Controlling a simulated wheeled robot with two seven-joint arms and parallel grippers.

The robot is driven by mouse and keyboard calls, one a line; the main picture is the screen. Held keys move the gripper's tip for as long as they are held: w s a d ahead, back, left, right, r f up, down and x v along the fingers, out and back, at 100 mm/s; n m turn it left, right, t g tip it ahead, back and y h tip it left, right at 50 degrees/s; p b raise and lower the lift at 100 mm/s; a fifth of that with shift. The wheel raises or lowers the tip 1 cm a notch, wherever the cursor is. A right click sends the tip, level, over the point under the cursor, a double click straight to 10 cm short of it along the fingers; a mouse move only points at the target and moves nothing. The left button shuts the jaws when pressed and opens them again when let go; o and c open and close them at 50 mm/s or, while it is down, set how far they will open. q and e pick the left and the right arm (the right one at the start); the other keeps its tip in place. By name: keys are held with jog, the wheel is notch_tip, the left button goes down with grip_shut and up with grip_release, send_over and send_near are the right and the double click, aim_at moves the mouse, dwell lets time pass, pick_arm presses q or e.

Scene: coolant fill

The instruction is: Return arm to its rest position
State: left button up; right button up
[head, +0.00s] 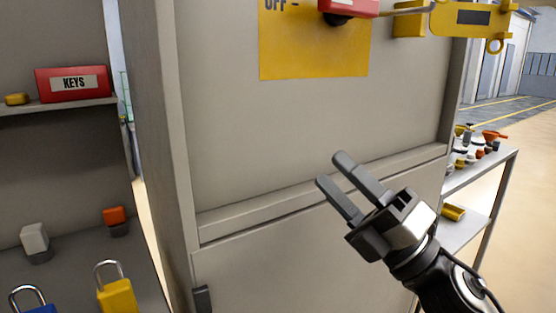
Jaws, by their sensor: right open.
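My right gripper (331,172) is open and empty. Its arm comes in from the lower right, and its two grey fingers point up and left in front of the grey cabinet (270,150). Nothing is between the fingers, and they appear apart from the cabinet front, though the exact gap is hard to judge. My left gripper is not in view.
A yellow plate (312,45) with "OFF" carries a red handle (348,8), with a yellow lockout device (462,20) beside it. Left shelves hold a red KEYS box (73,84) and a yellow padlock (117,296). A cluttered side table (500,166) stands right.

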jog(key=s+d+f+m+t+h+p, duration=0.1)
jog(key=d+f+m+t+h, duration=0.15)
jog(key=f+m+h, duration=0.65)
jog(key=d+f+m+t+h+p, duration=0.1)
jog(key=d+f+m+h, duration=0.3)
jog(key=f+m, duration=0.85)
jog(key=s+a+f+m+g+h+p, duration=0.1)
jog(key=s+f+m+g+h, duration=0.2)
jog(key=s+f+m+g, duration=0.4)
jog(key=s+f+m, duration=0.2)
jog(key=s+f, duration=0.5)
jog(key=f, duration=0.2)
jog(key=shift+h, duration=0.4)
jog(key=shift+g, duration=0.25)
jog(key=shift+c, duration=1)
jog(key=shift+s+d, duration=0.1)
